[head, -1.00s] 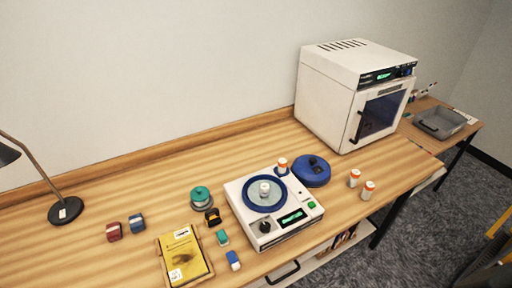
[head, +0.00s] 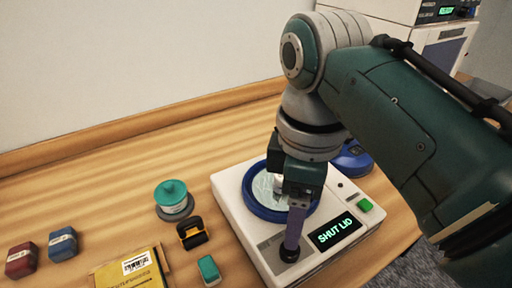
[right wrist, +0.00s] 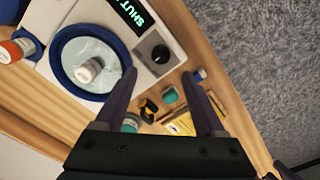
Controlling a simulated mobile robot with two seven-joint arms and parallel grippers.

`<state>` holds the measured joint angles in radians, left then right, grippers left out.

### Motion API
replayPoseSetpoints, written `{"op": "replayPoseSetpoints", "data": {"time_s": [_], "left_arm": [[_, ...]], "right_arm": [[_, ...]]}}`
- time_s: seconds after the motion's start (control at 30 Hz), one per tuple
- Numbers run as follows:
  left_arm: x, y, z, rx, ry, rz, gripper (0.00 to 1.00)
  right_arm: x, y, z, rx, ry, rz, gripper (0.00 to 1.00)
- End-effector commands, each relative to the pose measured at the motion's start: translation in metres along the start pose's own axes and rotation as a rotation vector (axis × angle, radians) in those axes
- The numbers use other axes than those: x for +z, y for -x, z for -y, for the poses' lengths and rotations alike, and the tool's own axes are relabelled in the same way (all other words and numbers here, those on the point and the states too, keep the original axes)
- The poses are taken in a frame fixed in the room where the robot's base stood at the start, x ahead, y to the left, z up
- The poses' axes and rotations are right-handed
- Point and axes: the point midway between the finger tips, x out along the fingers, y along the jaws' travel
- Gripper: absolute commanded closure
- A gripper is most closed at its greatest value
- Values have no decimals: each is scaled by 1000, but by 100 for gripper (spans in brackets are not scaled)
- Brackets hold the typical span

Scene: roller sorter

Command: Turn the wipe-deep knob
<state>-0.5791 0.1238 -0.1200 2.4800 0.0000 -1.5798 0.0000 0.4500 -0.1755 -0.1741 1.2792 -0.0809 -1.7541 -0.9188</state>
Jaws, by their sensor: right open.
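The white machine (head: 235,210) has a dark round knob (head: 289,256) on its front panel, beside a lit display (head: 335,233) reading SHUT LID. My right gripper (head: 292,244) comes down over the knob from above, its purple finger partly covering it. In the right wrist view the dark knob (right wrist: 160,54) shows a light mark and lies just beyond the gap between the open fingertips (right wrist: 160,73). I cannot tell whether a finger touches it. A small white-capped vial (right wrist: 89,70) stands in the blue-rimmed bowl (right wrist: 63,75). My left gripper is not in view.
A green button (head: 365,205) sits right of the display. The blue lid (head: 352,162) lies behind the machine, partly hidden by my arm. A teal-topped container (head: 172,195), a black-and-yellow item (head: 193,233) and a teal block (head: 209,270) stand to the left.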

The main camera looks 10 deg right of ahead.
Motion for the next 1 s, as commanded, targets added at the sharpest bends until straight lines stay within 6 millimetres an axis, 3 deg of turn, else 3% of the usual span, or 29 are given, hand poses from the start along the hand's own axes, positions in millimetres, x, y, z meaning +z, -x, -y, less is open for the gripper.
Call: {"op": "replayPoseSetpoints", "data": {"time_s": [0.2, 0.4, 0.8, 1.0], "left_arm": [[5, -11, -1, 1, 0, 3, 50], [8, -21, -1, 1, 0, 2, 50], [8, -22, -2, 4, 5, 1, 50], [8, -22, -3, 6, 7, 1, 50]], "right_arm": [[1, -46, 1, -3, -2, 2, 28], [1, -75, 1, -2, -3, 1, 28], [1, -84, 0, 1, -4, -1, 28], [1, -83, 0, 1, -4, -1, 50]]}}
